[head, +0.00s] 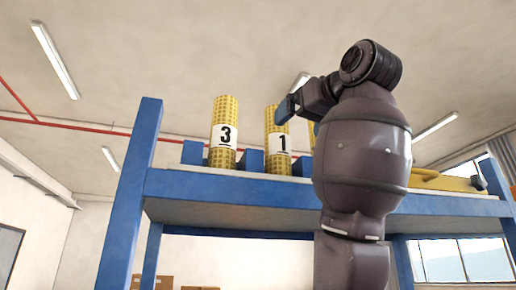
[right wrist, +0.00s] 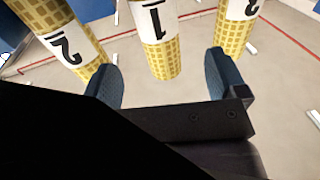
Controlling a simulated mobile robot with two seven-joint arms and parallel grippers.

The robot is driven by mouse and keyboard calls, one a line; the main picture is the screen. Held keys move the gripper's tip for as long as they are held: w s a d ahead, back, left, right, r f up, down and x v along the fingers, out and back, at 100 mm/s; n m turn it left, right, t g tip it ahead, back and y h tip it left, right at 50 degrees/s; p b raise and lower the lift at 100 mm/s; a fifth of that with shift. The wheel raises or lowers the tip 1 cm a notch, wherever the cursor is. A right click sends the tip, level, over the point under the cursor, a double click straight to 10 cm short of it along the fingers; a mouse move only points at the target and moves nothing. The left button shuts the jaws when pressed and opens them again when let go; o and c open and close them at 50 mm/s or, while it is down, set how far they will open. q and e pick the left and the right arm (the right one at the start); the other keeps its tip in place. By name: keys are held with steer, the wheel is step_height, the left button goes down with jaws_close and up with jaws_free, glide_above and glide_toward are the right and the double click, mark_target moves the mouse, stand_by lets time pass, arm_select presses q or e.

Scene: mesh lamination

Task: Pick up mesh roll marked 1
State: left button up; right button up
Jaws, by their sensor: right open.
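The yellow mesh roll marked 1 (head: 277,120) stands upright on the blue rack's shelf, with a white label. In the right wrist view, roll 1 (right wrist: 163,58) appears upside down, between the open fingers in the picture. My right gripper (head: 287,108) is open beside the upper part of roll 1 in the head view; its fingers (right wrist: 163,72) hold nothing. I cannot tell whether they touch the roll. My left gripper is not in view.
Roll 3 (head: 223,130) stands left of roll 1. Roll 2 (right wrist: 68,45) shows in the right wrist view; my right arm mostly hides it in the head view. The blue rack (head: 240,188) has a front beam below the rolls. A yellow object (head: 440,182) lies at the shelf's right.

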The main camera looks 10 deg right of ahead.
mark_target(284, 140)
steer(key=x, duration=0.1)
steer(key=p+x, duration=0.1)
steer(key=x, duration=0.2)
steer(key=shift+w+d+f, duration=0.2)
steer(key=shift+d, duration=0.1)
steer(key=shift+w+p, duration=0.3)
steer(key=shift+d, duration=0.1)
steer(key=p+x, duration=0.1)
steer(key=x, duration=0.1)
steer(key=p+x, duration=0.1)
steer(key=x, duration=0.2)
steer(key=shift+s+a+f, duration=0.1)
steer(key=shift+a, duration=0.25)
steer(key=shift+w, duration=0.2)
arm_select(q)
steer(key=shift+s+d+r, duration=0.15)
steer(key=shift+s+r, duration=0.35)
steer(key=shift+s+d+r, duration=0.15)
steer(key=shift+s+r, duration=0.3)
